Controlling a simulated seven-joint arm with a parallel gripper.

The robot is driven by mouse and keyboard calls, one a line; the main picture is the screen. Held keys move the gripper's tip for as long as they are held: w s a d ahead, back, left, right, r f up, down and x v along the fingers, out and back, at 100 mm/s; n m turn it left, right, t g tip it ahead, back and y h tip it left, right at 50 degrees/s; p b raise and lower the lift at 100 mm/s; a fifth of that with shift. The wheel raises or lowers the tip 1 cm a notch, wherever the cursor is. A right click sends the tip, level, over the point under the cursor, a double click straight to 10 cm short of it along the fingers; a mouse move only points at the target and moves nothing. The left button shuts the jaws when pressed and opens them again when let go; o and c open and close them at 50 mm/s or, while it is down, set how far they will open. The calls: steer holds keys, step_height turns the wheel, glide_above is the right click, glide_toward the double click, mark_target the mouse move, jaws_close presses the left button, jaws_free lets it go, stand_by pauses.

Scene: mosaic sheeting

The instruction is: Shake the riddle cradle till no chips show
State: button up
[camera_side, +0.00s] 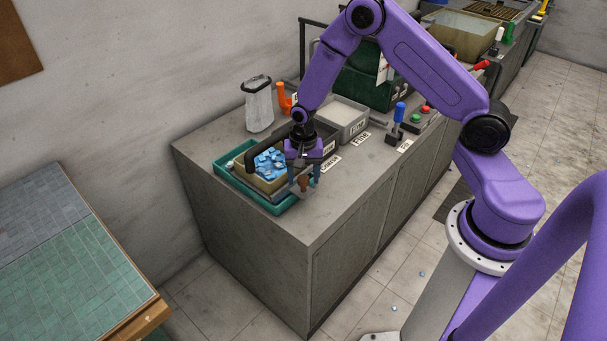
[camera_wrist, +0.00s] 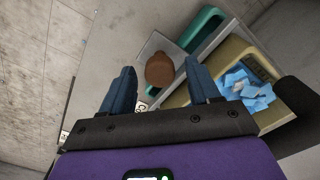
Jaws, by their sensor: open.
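The riddle cradle is a yellowish box (camera_wrist: 237,53) with blue chips (camera_wrist: 252,91) heaped inside; the chips also show in the side view (camera_side: 270,163). The box sits in a teal tray (camera_side: 229,175) at the near left end of the grey counter. A brown rounded knob (camera_wrist: 159,70) stands on a grey plate at the cradle's end. My gripper (camera_wrist: 160,88) is open, with its two blue fingers on either side of the knob and a gap to each. In the side view the gripper (camera_side: 304,181) is low over that end of the tray and partly hides the knob.
A dark curved bar (camera_wrist: 298,95) rises beside the cradle. Behind are a grey bin (camera_side: 346,117), a white bag (camera_side: 259,107) and an orange fitting (camera_side: 285,98). A blue-handled lever (camera_side: 399,112) and a button box (camera_side: 421,119) stand to the right. The counter's front corner is clear.

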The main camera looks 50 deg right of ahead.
jaws_close()
steer(key=shift+s, duration=0.65)
jaws_free()
steer(key=shift+r, duration=0.15)
steer(key=shift+r, duration=0.25)
step_height(320, 180, up, 17)
steer(key=shift+f, duration=0.15)
steer(key=shift+a, duration=0.1)
